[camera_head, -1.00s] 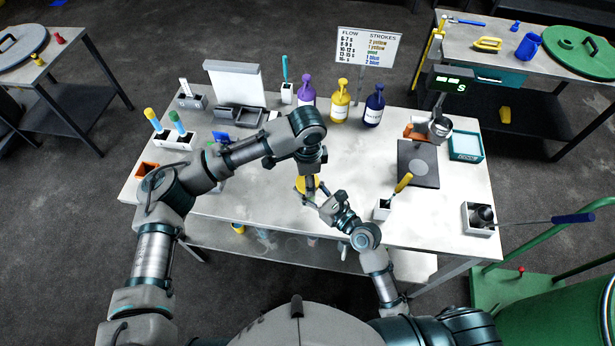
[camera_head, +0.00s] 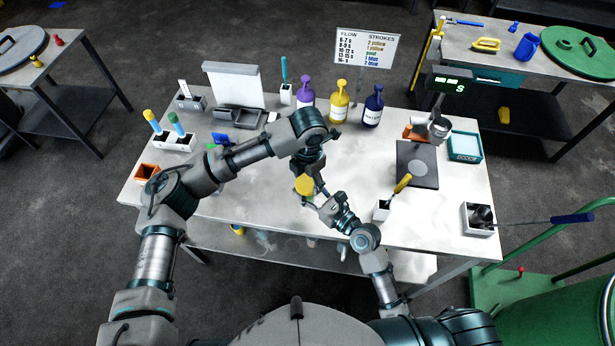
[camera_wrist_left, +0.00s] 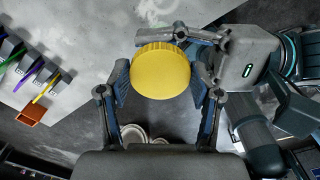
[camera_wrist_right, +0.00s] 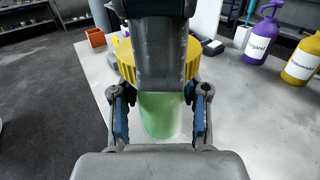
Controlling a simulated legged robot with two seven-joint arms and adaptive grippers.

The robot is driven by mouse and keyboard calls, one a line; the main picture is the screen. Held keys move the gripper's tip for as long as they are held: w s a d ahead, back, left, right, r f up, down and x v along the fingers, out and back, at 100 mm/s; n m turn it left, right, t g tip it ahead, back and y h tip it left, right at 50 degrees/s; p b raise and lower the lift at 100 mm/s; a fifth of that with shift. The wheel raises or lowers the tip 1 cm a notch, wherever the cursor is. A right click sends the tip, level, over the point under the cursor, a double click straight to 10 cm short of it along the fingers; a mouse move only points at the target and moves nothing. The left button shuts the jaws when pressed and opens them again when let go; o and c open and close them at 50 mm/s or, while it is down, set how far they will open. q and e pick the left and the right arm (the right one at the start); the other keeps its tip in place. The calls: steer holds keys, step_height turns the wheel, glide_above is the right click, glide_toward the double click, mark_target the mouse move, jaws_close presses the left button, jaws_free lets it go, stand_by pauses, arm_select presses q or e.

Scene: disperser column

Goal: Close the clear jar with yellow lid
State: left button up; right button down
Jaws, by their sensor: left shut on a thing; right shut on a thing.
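The yellow lid (camera_head: 305,185) is near the front middle of the table. In the left wrist view the round lid (camera_wrist_left: 160,71) sits between the fingers of my left gripper (camera_wrist_left: 162,85), which is shut on it. In the right wrist view the clear jar (camera_wrist_right: 160,115), with green contents, stands upright between the fingers of my right gripper (camera_wrist_right: 160,125), which is shut on it. The lid (camera_wrist_right: 190,58) is directly above the jar. My left gripper covers the middle of the lid there, so I cannot tell how fully it is seated.
Purple (camera_head: 305,91), yellow (camera_head: 340,104) and dark blue (camera_head: 373,108) pump bottles stand at the back. A white holder with a yellow-handled tool (camera_head: 403,183) is right of the jar, near a dark plate (camera_head: 417,165). The middle of the table is clear.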

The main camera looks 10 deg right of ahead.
arm_select(q)
steer(key=shift+m, duration=1.2)
steer(key=o, duration=0.7)
steer(key=shift+o, duration=0.2)
steer(key=shift+s+r, duration=0.1)
steer(key=shift+r, duration=2.2)
steer(key=shift+c, duration=0.2)
